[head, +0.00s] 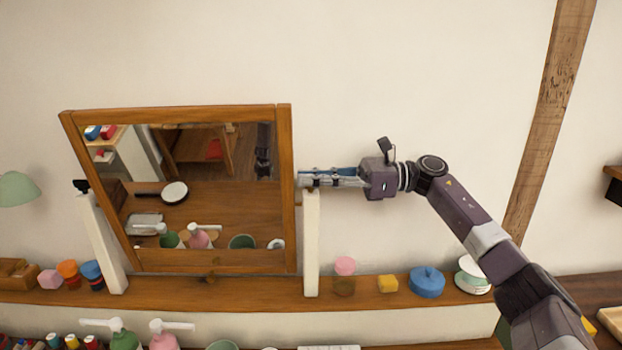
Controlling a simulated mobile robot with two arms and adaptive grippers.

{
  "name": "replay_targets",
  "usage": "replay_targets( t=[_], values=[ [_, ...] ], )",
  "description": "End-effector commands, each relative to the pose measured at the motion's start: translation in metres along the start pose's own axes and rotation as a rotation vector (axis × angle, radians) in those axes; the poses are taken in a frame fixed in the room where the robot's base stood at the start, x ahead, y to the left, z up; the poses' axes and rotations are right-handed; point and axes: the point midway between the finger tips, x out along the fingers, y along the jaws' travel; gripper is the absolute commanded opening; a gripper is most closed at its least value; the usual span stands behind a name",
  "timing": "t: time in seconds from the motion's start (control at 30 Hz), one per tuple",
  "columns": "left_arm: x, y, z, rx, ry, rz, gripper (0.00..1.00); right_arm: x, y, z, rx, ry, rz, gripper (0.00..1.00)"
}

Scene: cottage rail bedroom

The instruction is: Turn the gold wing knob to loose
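A wood-framed mirror (285,190) hangs tilted between two white posts on a wooden shelf. My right gripper (303,178) reaches in from the right, level, with its fingertips at the top of the right white post (311,245), next to the mirror's right frame edge. No gold wing knob can be made out there; the fingers cover that spot. The fingers lie close together in this view, and I cannot tell whether they grip anything. A dark knob (81,186) shows at the top of the left white post (102,245). My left gripper is out of view.
On the shelf (225,291) right of the mirror are a pink-topped jar (345,266), a yellow block (388,284), a blue lidded pot (427,283) and stacked dishes (470,275). Pump bottles (124,339) stand below. The wall above the gripper is clear.

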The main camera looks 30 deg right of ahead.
Motion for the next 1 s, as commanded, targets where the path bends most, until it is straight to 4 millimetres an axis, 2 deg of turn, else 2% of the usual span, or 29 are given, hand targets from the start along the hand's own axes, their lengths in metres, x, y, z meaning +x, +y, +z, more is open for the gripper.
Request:
replay_targets(
  t=[0.37, 0.47, 0.8, 1.0],
  values=[
    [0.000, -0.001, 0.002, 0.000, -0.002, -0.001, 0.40, -0.004, 0.000, -0.001, 0.001, 0.002, -0.002, 0.12],
    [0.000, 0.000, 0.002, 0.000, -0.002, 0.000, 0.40, -0.017, -0.001, -0.001, 0.001, 0.003, -0.004, 0.12],
    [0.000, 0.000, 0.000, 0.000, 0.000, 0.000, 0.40, -0.087, -0.001, 0.000, 0.001, 0.001, -0.005, 0.12],
    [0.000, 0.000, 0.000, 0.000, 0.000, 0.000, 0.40, -0.113, -0.001, 0.000, 0.000, 0.000, -0.002, 0.12]
  ],
)
